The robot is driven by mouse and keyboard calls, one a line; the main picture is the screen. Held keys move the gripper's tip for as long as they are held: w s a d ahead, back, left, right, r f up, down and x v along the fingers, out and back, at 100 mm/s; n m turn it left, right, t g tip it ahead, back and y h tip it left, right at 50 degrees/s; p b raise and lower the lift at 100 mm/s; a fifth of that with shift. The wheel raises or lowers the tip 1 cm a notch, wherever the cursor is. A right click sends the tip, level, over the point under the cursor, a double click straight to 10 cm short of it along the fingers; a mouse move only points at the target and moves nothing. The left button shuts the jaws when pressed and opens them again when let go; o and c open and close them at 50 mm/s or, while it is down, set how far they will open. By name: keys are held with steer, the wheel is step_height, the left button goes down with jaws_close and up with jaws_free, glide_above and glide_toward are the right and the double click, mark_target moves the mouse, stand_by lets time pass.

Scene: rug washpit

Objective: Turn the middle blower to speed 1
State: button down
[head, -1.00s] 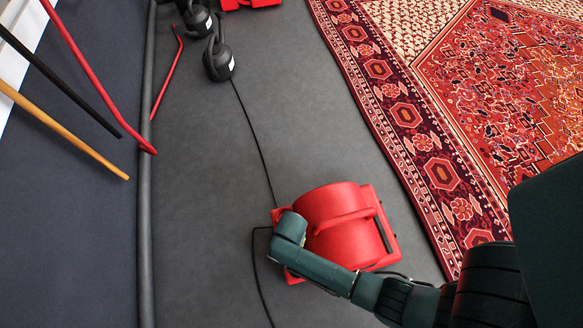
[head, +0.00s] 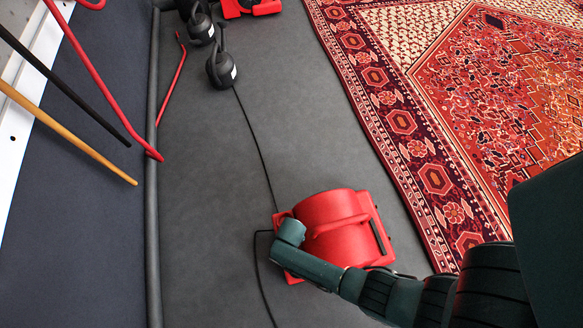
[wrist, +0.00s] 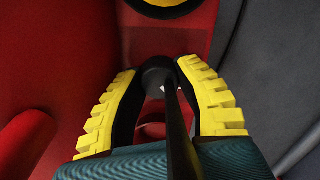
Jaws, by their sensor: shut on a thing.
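A red blower (head: 335,228) stands on the grey floor at the lower middle of the head view. Another red blower-like thing (head: 250,8) is cut off at the top edge, so the head view does not show which one is the middle. My gripper (wrist: 160,70) is at the near blower's left side; its fingers are hidden in the head view. In the wrist view its yellow-padded fingers are shut on a small dark knob (wrist: 158,76), against the red housing (wrist: 60,60). The knob's setting cannot be read.
A black cable (head: 258,150) runs from the blower to black kettlebell-shaped weights (head: 221,70). A patterned red rug (head: 480,100) lies to the right. A dark pipe (head: 152,220) and several long handles (head: 75,140) are at the left. Grey floor between is mostly clear.

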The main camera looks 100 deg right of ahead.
steer(key=shift+s+a+f+n, duration=0.1)
steer(key=shift+n, duration=0.8)
steer(key=c, duration=0.9)
jaws_free()
steer(key=shift+p, duration=0.3)
